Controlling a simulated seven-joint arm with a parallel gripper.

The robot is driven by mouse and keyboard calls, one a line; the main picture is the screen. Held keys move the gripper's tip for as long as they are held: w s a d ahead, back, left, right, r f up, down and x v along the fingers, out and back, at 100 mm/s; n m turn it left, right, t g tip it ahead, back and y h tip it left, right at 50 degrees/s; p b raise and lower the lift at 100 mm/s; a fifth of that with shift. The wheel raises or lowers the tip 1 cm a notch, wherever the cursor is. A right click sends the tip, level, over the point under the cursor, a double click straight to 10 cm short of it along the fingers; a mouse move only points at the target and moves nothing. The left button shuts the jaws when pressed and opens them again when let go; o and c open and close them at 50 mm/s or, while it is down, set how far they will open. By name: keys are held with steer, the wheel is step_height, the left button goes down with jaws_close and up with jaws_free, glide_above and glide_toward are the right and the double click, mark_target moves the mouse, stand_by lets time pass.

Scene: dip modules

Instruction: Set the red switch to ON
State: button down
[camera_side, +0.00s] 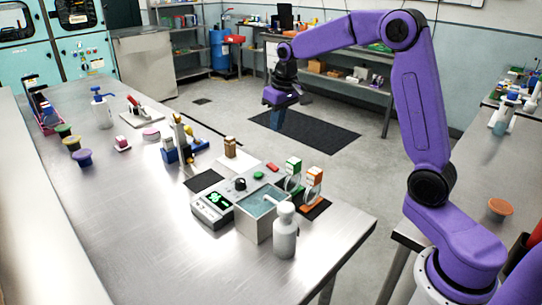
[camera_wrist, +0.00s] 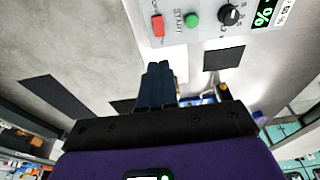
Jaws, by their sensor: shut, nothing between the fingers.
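The red switch (camera_side: 272,167) is a small red block on the light control panel (camera_side: 243,186) of a bath unit on the steel table. In the wrist view the red switch (camera_wrist: 158,24) is near the top, with a green START button (camera_wrist: 193,19) and a black knob (camera_wrist: 231,15) to its right. I cannot tell its setting. My gripper (camera_side: 277,120) is up in the air, apart from the panel. In the wrist view my gripper (camera_wrist: 158,68) has its dark fingers together and empty, just below the switch in the picture, not touching it.
A lit display (camera_side: 212,207) and an open bath (camera_side: 254,222) belong to the unit. A white bottle (camera_side: 285,232) stands in front. Green and orange boxes (camera_side: 293,165) stand at the right. Bottles and colored pieces fill the table's left. Space around my gripper is clear.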

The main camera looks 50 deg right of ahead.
mark_target(271, 164)
steer(key=f, duration=0.4)
steer(key=w+f, duration=0.1)
steer(key=f, duration=0.3)
steer(key=w+f, duration=0.1)
steer(key=f, duration=0.3)
steer(key=shift+w, duration=0.2)
steer(key=shift+f, duration=0.1)
